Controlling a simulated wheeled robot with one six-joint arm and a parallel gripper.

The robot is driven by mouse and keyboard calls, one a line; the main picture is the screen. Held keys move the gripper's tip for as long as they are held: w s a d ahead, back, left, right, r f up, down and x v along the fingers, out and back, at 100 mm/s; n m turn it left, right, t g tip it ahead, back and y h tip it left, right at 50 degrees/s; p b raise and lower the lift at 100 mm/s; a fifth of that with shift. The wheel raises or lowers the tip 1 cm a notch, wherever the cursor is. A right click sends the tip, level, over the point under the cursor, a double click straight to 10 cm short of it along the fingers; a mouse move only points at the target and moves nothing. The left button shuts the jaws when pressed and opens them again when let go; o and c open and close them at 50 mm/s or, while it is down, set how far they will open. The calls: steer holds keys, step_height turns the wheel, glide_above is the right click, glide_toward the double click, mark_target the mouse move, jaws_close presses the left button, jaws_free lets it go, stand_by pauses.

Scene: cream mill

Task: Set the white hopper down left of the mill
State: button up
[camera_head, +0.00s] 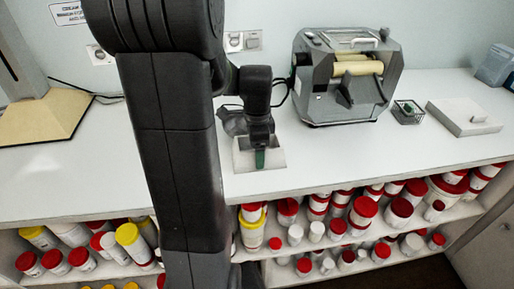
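The grey mill (344,86) with pale rollers stands at the back of the white counter, right of centre. A white hopper (273,160) with a green part (259,159) in its middle is left of and in front of the mill, near the counter's front edge. My gripper (259,146) points down over the hopper, its tip at the green part. The fingers merge into one dark shape, so their opening and any hold cannot be told. Whether the hopper rests on the counter or hangs just above it is also unclear. My arm hides part of the counter to the left.
A small clear box (407,112) and a flat white block with a knob (463,116) lie right of the mill. A bluish bin (495,65) stands at far right. Red- and yellow-lidded jars fill shelves below. The left counter (70,170) is largely clear.

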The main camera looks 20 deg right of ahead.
steer(key=o, duration=0.3)
step_height(320, 180, up, 12)
steer(key=shift+r+p, duration=0.2)
steer(key=shift+p, duration=0.25)
